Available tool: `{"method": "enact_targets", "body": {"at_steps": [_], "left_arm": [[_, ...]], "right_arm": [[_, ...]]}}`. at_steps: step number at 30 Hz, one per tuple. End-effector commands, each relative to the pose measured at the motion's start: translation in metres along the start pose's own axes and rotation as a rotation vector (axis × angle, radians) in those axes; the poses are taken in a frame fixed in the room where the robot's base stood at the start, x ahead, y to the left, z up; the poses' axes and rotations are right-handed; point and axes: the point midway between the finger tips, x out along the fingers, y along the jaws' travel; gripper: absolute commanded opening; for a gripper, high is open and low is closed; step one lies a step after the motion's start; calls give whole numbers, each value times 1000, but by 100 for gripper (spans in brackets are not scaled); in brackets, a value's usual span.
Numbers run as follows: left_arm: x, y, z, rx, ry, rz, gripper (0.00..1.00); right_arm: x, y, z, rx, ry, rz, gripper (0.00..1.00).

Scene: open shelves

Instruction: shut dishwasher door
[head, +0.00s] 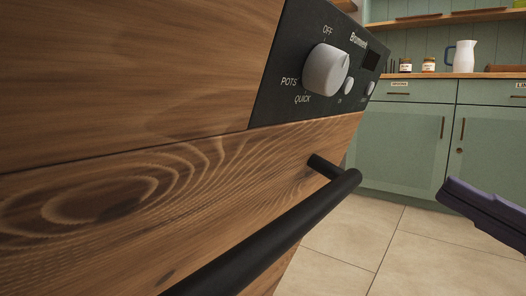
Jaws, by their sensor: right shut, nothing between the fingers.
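The dishwasher's wood-grain door (130,200) fills the lower left of the head view, very close to me. A thick black bar handle (290,225) stands out from it. A black control panel (300,65) with a white knob (325,70) sits above the door's top edge. Only a thin dark seam shows between them; I cannot tell whether the door is fully shut. My right gripper (450,192), dark purple, comes in from the right edge, shut and empty. It appears to the right of the handle, apart from it. My left gripper is not in view.
Green cabinets (405,135) with a wooden counter stand at the back right. A white pitcher (462,56) and small jars (428,65) are on the counter. The tiled floor (350,235) between the dishwasher and the cabinets is clear where it shows.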

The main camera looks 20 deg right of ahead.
Motion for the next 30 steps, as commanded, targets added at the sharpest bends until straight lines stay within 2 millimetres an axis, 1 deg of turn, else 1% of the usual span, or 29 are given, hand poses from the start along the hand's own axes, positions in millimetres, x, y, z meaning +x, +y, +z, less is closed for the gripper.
{"method": "enact_targets", "body": {"at_steps": [1,5,12,16,21,25,30], "left_arm": [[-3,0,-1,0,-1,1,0],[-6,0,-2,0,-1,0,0],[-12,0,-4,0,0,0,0],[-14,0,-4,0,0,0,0],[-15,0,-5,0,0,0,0],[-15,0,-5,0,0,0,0],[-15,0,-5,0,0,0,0]], "right_arm": [[9,3,0,-1,3,4,0],[35,4,0,-1,3,5,0],[87,4,0,0,1,5,0],[108,3,0,2,0,4,0],[125,2,0,2,-1,1,0],[129,1,0,2,-2,0,0],[130,1,0,2,-2,0,0]]}}
